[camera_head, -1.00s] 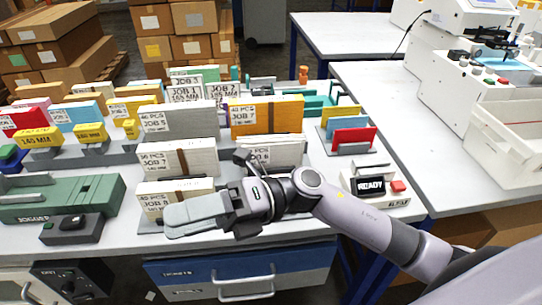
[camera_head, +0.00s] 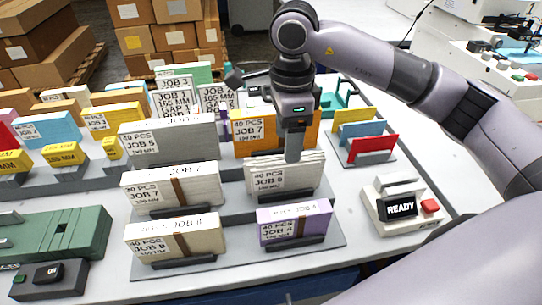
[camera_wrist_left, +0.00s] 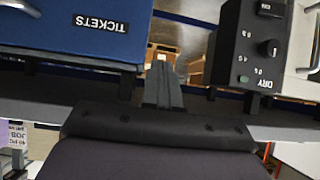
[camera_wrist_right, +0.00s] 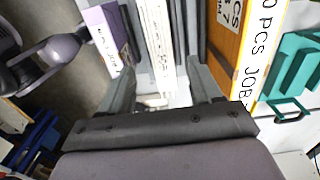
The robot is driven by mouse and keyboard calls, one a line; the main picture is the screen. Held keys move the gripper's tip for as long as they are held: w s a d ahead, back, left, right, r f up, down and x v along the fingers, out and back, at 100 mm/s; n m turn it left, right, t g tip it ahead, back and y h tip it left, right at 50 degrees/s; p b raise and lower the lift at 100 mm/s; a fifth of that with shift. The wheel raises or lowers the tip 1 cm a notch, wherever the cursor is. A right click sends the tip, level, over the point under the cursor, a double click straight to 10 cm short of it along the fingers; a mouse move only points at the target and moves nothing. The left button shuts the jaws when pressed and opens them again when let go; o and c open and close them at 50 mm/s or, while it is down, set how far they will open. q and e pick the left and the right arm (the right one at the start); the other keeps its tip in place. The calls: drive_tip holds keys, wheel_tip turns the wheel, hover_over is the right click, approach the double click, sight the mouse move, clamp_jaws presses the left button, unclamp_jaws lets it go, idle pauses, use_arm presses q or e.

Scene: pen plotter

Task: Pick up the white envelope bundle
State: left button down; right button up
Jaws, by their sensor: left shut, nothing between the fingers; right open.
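The white envelope bundle (camera_head: 284,176), labelled 40 PCS JOB 6, stands upright in a dark holder on the grey rack, right of the centre row. My right gripper (camera_head: 293,155) points straight down at its top edge, and its near finger hides part of the bundle's back. In the right wrist view my right gripper (camera_wrist_right: 160,78) is open, with the white bundle (camera_wrist_right: 157,40) showing between its fingers. I cannot tell whether they touch it. My left gripper (camera_wrist_left: 163,82) is shut and empty in the left wrist view, near the blue TICKETS drawer (camera_wrist_left: 75,30).
A lilac JOB 4 bundle (camera_head: 296,222) stands in front, an orange JOB 7 bundle (camera_head: 258,131) behind. Cream bundles (camera_head: 175,237) and a grey one (camera_head: 160,146) stand to the left. The READY device (camera_head: 401,208) and coloured cards (camera_head: 372,146) are to the right.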

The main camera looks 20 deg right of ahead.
sight(284, 176)
drive_tip(key=shift+w+d, duration=0.1)
drive_tip(key=shift+w, duration=0.2)
drive_tip(key=shift+w+f, duration=0.1)
drive_tip(key=shift+f, duration=0.2)
drive_tip(key=f, duration=0.3)
drive_tip(key=f+p, duration=0.1)
drive_tip(key=f, duration=0.1)
drive_tip(key=shift+s+a+f, duration=0.2)
drive_tip(key=shift+s+a, duration=0.05)
drive_tip(key=shift+s, duration=0.1)
drive_tip(key=shift+f, duration=0.5)
drive_tip(key=shift+w, duration=0.1)
drive_tip(key=c, duration=1.1)
